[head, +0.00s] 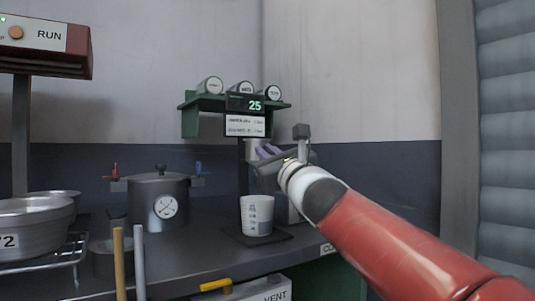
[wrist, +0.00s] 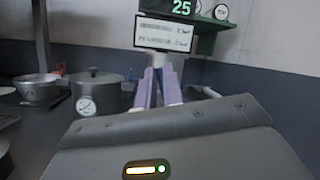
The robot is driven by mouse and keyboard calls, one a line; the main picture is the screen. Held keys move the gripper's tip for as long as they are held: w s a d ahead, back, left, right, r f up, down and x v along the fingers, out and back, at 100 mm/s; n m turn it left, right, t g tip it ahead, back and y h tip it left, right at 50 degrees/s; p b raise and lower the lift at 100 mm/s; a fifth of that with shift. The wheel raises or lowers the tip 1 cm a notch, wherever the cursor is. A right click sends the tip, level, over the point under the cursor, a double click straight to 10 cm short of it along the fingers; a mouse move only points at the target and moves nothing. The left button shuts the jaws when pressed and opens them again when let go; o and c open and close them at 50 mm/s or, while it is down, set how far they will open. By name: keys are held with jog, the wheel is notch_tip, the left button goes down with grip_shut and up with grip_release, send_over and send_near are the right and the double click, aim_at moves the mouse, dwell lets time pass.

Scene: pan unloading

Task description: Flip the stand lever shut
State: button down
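The stand (head: 241,178) is a dark upright with a display reading 25 and a white label card below it. A white printed cup (head: 257,216) stands upright on its dark base. My gripper (head: 267,152), with purple fingers, is just right of the upright, below the display and above the cup. In the wrist view my fingers (wrist: 160,86) point at the stand just under its label card (wrist: 164,33). They are close together, and whether they touch or hold anything is unclear. I cannot make out the stand lever; my gripper and arm cover that area.
A lidded pot (head: 158,200) with a round gauge stands left of the stand. Metal pans (head: 35,214) sit on a rack at far left. A green shelf (head: 196,124) with several jars is behind. A yellow handle (head: 216,285) tops the VENT box in front.

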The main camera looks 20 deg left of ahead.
jog(key=n, duration=0.1)
jog(key=n+y+b, duration=0.1)
jog(key=n+g, duration=0.1)
jog(key=shift+s+a+f+y+b, duration=0.2)
jog(key=shift+s+y+b, duration=0.05)
jog(key=shift+y+b, duration=0.05)
jog(key=c, duration=1.5)
grip_release()
jog(key=b+v, duration=0.2)
jog(key=v, duration=0.5)
jog(key=shift+s+d+b, duration=0.25)
jog(key=shift+d+b, duration=0.1)
jog(key=shift+b, duration=0.05)
